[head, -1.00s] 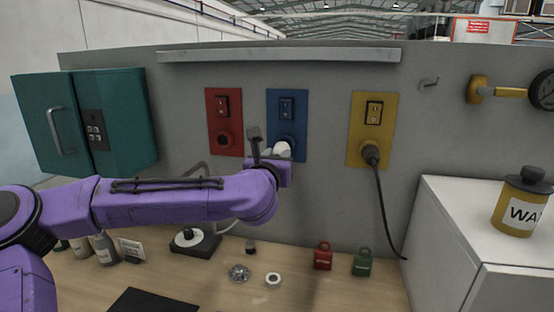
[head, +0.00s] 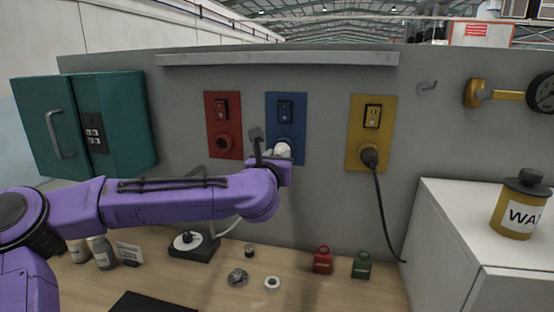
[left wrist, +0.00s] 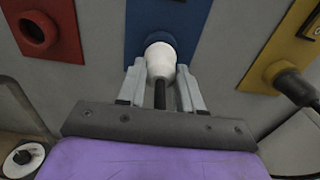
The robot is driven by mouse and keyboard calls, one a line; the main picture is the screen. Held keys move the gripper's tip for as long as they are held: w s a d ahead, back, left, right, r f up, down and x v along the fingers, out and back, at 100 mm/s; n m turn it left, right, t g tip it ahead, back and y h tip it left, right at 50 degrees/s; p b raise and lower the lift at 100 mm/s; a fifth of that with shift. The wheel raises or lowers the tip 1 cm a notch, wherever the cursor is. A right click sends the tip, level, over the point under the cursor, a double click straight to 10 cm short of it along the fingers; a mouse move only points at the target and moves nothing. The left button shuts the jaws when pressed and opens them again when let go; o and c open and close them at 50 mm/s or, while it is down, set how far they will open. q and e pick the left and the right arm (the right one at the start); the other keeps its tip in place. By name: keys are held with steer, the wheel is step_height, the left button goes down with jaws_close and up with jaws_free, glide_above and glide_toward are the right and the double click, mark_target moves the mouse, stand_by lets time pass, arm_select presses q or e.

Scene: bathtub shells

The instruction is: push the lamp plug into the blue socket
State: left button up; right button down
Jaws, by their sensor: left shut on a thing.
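The blue socket (head: 286,109) is on a blue plate on the grey wall panel, between a red and a yellow one. My left gripper (left wrist: 161,88) is shut on the white lamp plug (left wrist: 160,60). The plug points at the round blue socket opening, and its front end meets or overlaps the opening in the left wrist view; I cannot tell how deep it sits. In the head view the plug (head: 282,150) shows just past my left gripper, at the lower part of the blue plate. My right gripper is not in view.
The red socket (head: 223,142) is to the left and empty. The yellow socket (head: 369,157) holds a black plug with a hanging cable. A lamp base (head: 195,246), a red padlock (head: 323,259) and a green padlock (head: 361,264) stand on the bench. A white cabinet (head: 450,235) is at right.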

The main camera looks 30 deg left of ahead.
arm_select(q)
steer(key=shift+w+a, duration=0.1)
steer(key=shift+w, duration=0.3)
steer(key=o, duration=1.1)
steer(key=shift+w, duration=0.1)
steer(key=shift+s+f+b, duration=0.1)
steer(key=shift+s+b, duration=0.2)
steer(key=shift+s, duration=0.15)
steer(key=b+v, duration=0.3)
steer(key=v, duration=0.6)
steer(key=shift+s, duration=0.3)
